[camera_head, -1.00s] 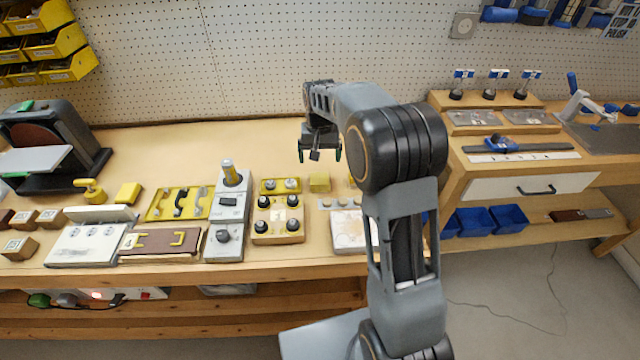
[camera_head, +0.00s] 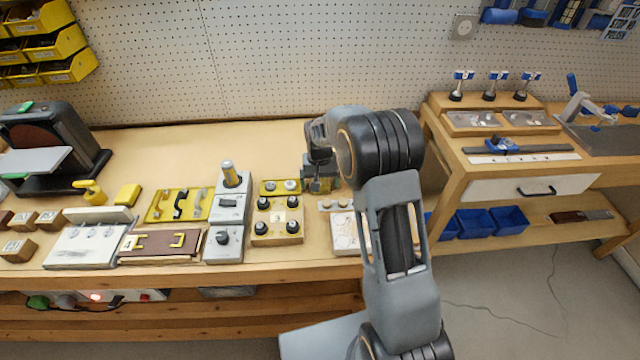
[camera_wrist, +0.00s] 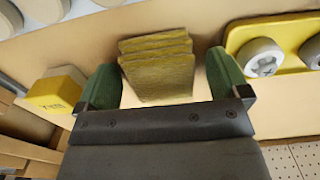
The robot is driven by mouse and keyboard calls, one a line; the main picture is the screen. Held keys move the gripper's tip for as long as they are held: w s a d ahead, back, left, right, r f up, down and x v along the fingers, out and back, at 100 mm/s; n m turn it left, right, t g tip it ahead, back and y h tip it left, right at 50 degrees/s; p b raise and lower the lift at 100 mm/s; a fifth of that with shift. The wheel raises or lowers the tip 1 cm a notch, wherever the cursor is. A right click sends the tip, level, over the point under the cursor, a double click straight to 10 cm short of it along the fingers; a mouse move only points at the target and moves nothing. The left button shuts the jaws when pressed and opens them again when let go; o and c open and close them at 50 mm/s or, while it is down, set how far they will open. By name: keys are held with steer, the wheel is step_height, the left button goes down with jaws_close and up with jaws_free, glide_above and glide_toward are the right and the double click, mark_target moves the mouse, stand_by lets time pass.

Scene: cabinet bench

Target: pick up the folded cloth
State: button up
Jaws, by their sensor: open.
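The folded cloth (camera_wrist: 160,75) is a small olive-yellow stack of layers in the wrist view, lying on the bench top. My gripper (camera_wrist: 161,72) is open, with one green finger on each side of the cloth. A small gap shows between the cloth and each finger; the cloth's near edge meets the dark gripper body in the picture, and I cannot tell whether they touch. In the head view my gripper (camera_head: 318,186) is low over the bench, and the cloth is hidden behind it.
A yellow block (camera_wrist: 58,92) sits left of the fingers in the wrist view. A yellow plate with round grey knobs (camera_wrist: 240,38) is close on the right. In the head view, a wooden knob board (camera_head: 277,222) stands left of my gripper. The bench behind is clear.

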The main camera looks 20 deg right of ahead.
mark_target(320, 180)
steer(key=c, duration=1)
steer(key=shift+r, duration=0.45)
step_height(320, 180, up, 2)
steer(key=shift+r, duration=0.1)
steer(key=s+a+r, duration=0.3)
steer(key=a+r, duration=0.7)
steer(key=a, duration=0.3)
steer(key=shift+s+a, duration=0.15)
steer(key=shift+a, duration=0.15)
